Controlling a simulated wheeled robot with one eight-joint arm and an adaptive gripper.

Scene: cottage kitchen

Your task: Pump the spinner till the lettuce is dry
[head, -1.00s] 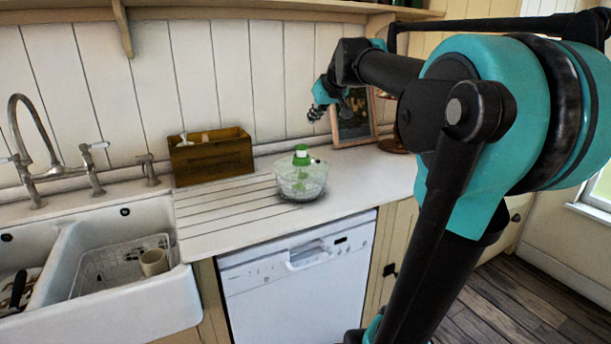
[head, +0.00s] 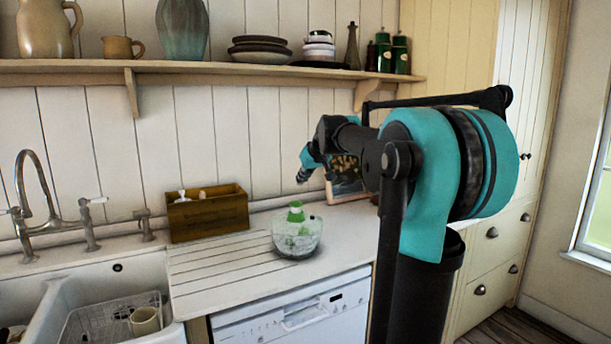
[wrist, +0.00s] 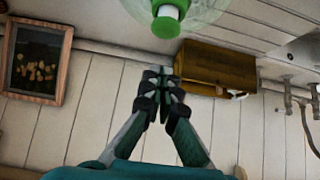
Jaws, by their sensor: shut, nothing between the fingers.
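The salad spinner (head: 297,240) is a clear bowl with a green pump knob (head: 295,212) on top. It stands upright on the white counter, at the right end of the draining grooves. Something pale green shows dimly inside it; I cannot make out the leaves. My gripper (head: 301,178) is above the knob in the head view, apart from it, empty and shut. In the wrist view, which is upside down, my gripper's fingertips (wrist: 161,73) are together, and the knob (wrist: 166,27) and part of the clear spinner (wrist: 207,10) show at the top edge.
A wooden box (head: 208,215) stands against the wall left of the spinner. A framed picture (head: 345,185) leans behind my arm at right. The double sink (head: 85,285) is at left. A shelf (head: 200,66) with crockery runs above.

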